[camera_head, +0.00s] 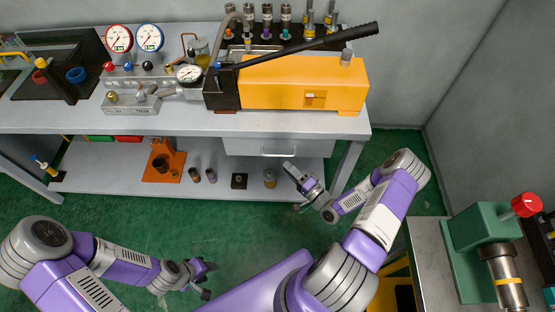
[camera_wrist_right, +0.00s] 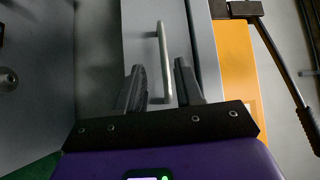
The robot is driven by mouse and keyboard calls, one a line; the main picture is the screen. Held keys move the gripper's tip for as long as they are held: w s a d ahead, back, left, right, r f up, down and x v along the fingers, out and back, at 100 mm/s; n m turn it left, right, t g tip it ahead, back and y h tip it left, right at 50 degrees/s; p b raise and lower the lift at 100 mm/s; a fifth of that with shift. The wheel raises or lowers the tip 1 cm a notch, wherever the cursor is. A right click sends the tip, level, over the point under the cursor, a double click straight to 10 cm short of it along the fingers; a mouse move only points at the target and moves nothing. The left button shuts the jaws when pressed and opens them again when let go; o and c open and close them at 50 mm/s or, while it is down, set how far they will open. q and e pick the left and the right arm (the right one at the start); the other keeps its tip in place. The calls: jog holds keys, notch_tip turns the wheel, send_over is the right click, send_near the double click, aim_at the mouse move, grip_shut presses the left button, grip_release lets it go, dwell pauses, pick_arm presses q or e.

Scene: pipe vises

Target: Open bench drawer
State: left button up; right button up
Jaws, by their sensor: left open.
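The bench drawer (camera_head: 240,147) is a grey front under the right part of the bench top, and it looks closed. Its pale bar handle (camera_head: 279,155) is on the front. In the right wrist view the handle (camera_wrist_right: 164,62) lines up with the gap between my right gripper's fingers (camera_wrist_right: 162,85). These fingers are apart, and I cannot tell how much of the handle is between them. In the head view my right gripper (camera_head: 291,169) is just in front of and slightly below the handle. My left gripper (camera_head: 207,280) is open and empty over the green floor, away from the bench.
An orange hydraulic pump (camera_head: 330,85) with a long black lever stands on the bench (camera_head: 180,122) above the drawer. Several small parts and an orange stand (camera_head: 163,160) sit on the lower shelf. A green vise (camera_head: 480,240) stands on a side table at right. The floor before the bench is clear.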

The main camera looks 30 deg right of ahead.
aim_at(277, 155)
jog(key=x, duration=0.7)
jog(key=shift+d+r, duration=0.25)
jog(key=shift+r, duration=0.05)
grip_shut()
